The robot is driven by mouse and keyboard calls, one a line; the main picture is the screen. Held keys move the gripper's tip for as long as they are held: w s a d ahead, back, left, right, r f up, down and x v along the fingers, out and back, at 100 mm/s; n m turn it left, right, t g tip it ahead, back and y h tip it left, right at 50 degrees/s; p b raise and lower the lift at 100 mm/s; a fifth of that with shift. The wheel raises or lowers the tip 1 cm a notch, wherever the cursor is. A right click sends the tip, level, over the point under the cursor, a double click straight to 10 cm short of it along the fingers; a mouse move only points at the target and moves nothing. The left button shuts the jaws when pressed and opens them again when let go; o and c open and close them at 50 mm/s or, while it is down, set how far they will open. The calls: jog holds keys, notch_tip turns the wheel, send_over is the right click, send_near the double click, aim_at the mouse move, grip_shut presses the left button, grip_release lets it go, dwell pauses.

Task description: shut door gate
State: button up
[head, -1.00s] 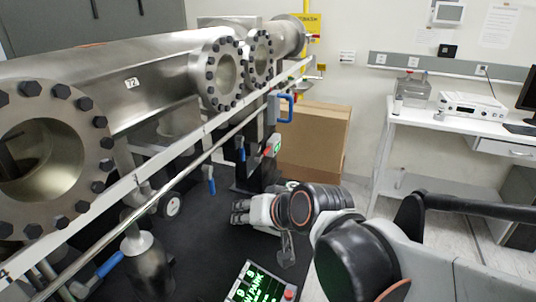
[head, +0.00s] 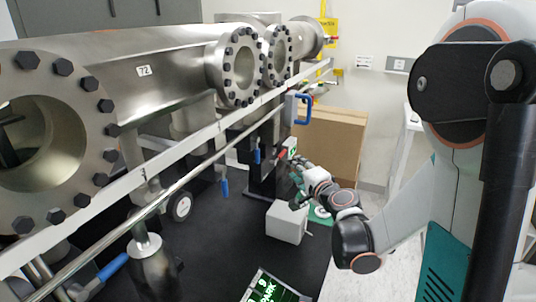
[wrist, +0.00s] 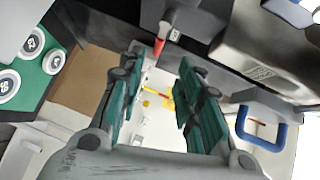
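My gripper (head: 298,172) is at the vacuum assembly's far end in the head view, low beside a black upright. In the wrist view my gripper (wrist: 160,82) is open, its teal fingers apart with nothing between them. A blue handle (head: 302,108) sits on a grey block under the rail, above my gripper; it shows to the right of the fingers in the wrist view (wrist: 262,134). A small red-tipped part (head: 283,154) is close to my fingers and appears above them in the wrist view (wrist: 165,30). I cannot tell which part is the door gate.
A metal tube (head: 160,75) with bolted flanges runs along the left, with a long rail (head: 140,178) in front. A cardboard box (head: 335,140) stands behind my gripper. A pale grey box (head: 287,222) sits below it. A green-lit panel (head: 268,288) is at the bottom.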

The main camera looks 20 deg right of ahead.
aim_at(282, 152)
jog(key=w+b, duration=0.1)
jog(key=w, duration=0.3)
jog(key=w+f+b, duration=0.1)
jog(key=w, duration=0.4)
jog(key=w+f+b, duration=0.1)
jog(key=w, duration=0.4)
jog(key=shift+d+f, duration=0.1)
jog(key=shift+d, duration=0.25)
jog(key=shift+s, duration=0.1)
grip_shut()
